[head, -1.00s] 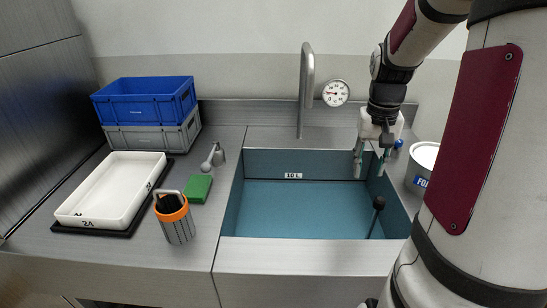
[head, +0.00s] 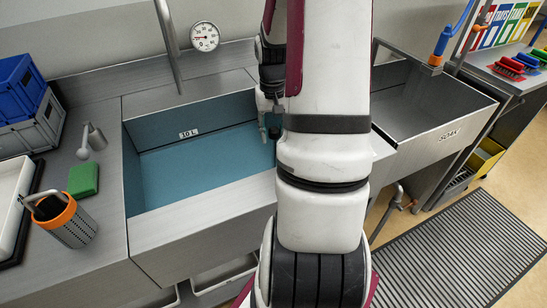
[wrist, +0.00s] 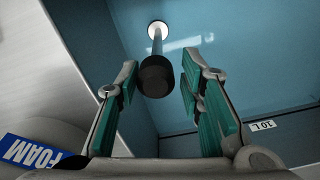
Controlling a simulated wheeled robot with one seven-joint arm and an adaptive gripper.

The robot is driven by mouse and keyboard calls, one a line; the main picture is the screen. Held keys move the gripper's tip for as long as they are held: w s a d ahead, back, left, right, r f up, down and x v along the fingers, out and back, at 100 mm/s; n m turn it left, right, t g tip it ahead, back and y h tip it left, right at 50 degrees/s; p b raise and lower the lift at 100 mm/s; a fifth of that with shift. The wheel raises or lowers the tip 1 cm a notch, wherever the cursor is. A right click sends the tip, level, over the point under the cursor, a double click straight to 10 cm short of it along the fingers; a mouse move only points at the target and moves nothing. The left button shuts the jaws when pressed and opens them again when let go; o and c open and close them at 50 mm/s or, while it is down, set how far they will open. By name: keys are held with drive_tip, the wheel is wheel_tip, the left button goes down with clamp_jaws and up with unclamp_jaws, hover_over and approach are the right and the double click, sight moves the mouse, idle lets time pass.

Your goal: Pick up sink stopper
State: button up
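The sink stopper shows in the wrist view as a dark round knob (wrist: 156,76) on a thin rod rising from a pale disc at the basin floor. In the head view it is hidden behind my arm. My gripper (wrist: 159,64) is open and empty, with green-padded fingers on either side of the knob in the picture. Neither finger visibly touches it; how far the knob lies beyond the tips is hard to tell. In the head view my gripper (head: 268,131) is over the right part of the blue basin (head: 205,155), partly hidden by my arm.
A tap (head: 168,45) and a round gauge (head: 204,36) stand behind the basin. The FOAM container (wrist: 38,152) is close by my gripper in the wrist view. A green sponge (head: 83,179) and an orange-rimmed holder (head: 68,222) are left of the basin. A soak sink (head: 430,110) is at right.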

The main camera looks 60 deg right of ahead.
wheel_tip(320, 180, down, 5)
drive_tip(key=shift+s+d+f, duration=0.1)
drive_tip(key=shift+s, duration=0.05)
clamp_jaws()
